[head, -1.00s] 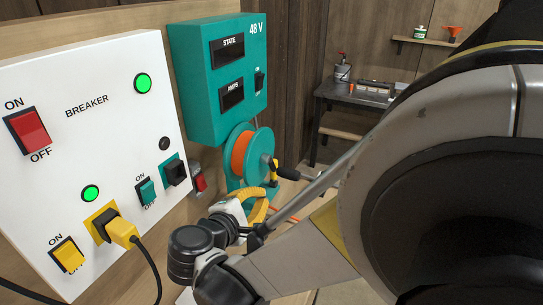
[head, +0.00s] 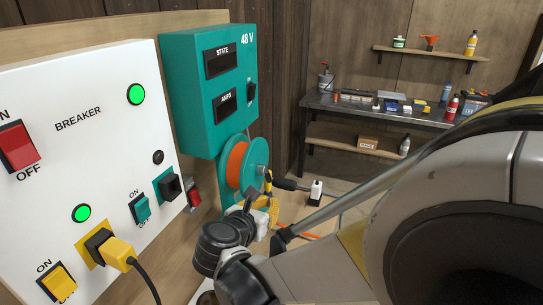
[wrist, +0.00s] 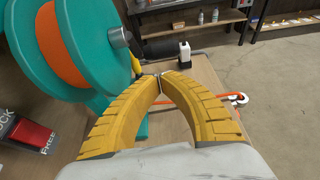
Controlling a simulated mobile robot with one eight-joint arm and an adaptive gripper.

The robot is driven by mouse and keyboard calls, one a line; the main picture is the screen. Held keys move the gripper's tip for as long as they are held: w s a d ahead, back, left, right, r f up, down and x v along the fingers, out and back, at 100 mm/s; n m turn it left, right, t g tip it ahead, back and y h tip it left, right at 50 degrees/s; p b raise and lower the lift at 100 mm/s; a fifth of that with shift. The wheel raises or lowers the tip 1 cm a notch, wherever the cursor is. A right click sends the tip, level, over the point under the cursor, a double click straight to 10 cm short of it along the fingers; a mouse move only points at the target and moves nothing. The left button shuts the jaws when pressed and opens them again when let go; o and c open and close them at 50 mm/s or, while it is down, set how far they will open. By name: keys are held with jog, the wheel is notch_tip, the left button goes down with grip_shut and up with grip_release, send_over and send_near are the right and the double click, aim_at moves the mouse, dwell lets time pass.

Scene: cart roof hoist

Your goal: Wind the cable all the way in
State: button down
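The teal reel (head: 258,152) with orange cable (head: 237,165) wound on it is mounted below the teal box. In the wrist view, the reel (wrist: 105,18) and its orange winding (wrist: 62,55) fill the upper left. A crank with a yellow arm (wrist: 136,64) and black handle (wrist: 162,47) sticks out from the hub. A loose length of orange cable runs right to a metal hook (wrist: 238,98). My gripper (wrist: 161,76) has yellow fingers with the tips together, just below the black handle, apparently empty. In the head view my gripper (head: 268,206) is partly hidden below the reel.
A teal 48 V box (head: 212,85) and a white breaker panel (head: 85,140) stand at left. A workbench (head: 380,112) is at the back.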

aim_at(280, 188)
jog(key=r+b+x, duration=0.1)
jog(key=b+x, duration=0.1)
jog(key=x, duration=0.5)
jog(key=shift+w, duration=0.2)
jog(key=shift+w+d, duration=0.35)
jog(key=shift+w, duration=0.5)
jog(key=shift+s, duration=0.1)
